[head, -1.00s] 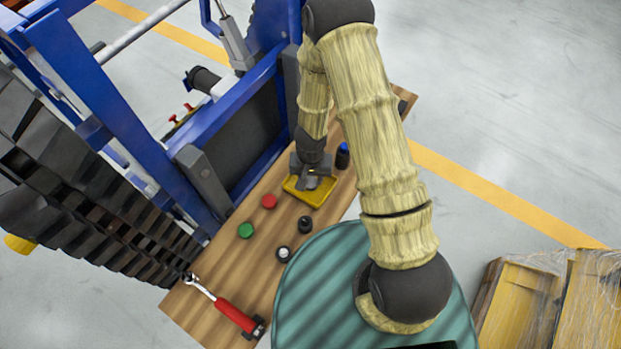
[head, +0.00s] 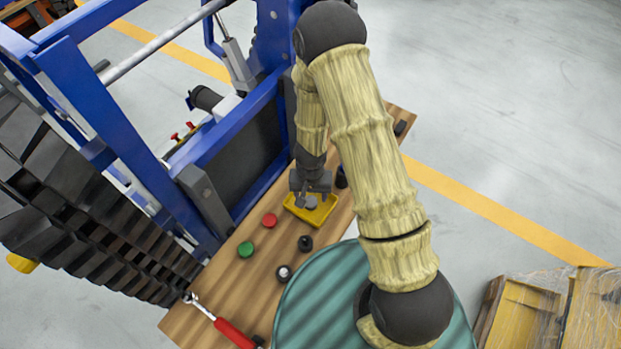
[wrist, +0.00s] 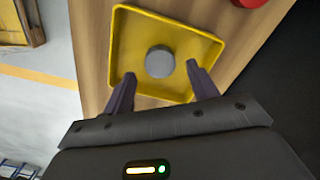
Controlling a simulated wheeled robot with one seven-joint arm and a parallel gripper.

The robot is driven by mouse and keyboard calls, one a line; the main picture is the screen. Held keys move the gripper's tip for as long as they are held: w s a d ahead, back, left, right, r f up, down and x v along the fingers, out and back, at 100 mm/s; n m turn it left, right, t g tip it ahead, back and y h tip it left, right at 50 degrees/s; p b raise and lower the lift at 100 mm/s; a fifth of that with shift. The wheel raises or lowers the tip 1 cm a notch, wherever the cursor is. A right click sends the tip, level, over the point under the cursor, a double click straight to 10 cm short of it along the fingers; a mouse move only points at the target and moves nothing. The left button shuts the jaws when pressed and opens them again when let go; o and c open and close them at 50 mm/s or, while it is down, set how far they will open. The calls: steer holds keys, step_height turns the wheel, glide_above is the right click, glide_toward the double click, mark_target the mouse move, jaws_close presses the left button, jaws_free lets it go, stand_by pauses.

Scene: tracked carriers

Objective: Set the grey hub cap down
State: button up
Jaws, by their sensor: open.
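The grey hub cap (wrist: 160,61) lies in the yellow tray (wrist: 128,30), near its middle in the wrist view. In the head view the hub cap (head: 311,202) shows as a small grey disc inside the tray (head: 325,216). My gripper (wrist: 162,82) is open, its two dark fingers apart and nothing between them. The fingertips are over the tray's near side, just short of the hub cap, which stands clear of both. In the head view my gripper (head: 308,190) is above the back left of the tray.
On the wooden bench (head: 215,272) lie a red cap (head: 269,220), a green cap (head: 245,249), two dark round parts (head: 305,243) and a red-handled ratchet (head: 232,332). A dark blue item (head: 342,178) stands beside the tray. The blue machine frame (head: 120,130) rises close on the left.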

step_height(320, 180, up, 10)
steer(key=p, duration=0.3)
steer(key=shift+r+p, duration=0.2)
steer(key=shift+p, duration=0.1)
steer(key=shift+r, duration=0.1)
step_height(320, 180, up, 12)
steer(key=t+y, duration=0.1)
glide_above(311, 201)
steer(key=s+d, duration=0.2)
steer(key=d, duration=0.3)
steer(key=s+d+r+n+t+h, duration=0.1)
steer(key=s+d+r, duration=0.3)
steer(key=d+r, duration=0.2)
step_height(311, 201, up, 2)
steer(key=shift+d+r+t, duration=0.2)
steer(key=shift+d+t, duration=0.1)
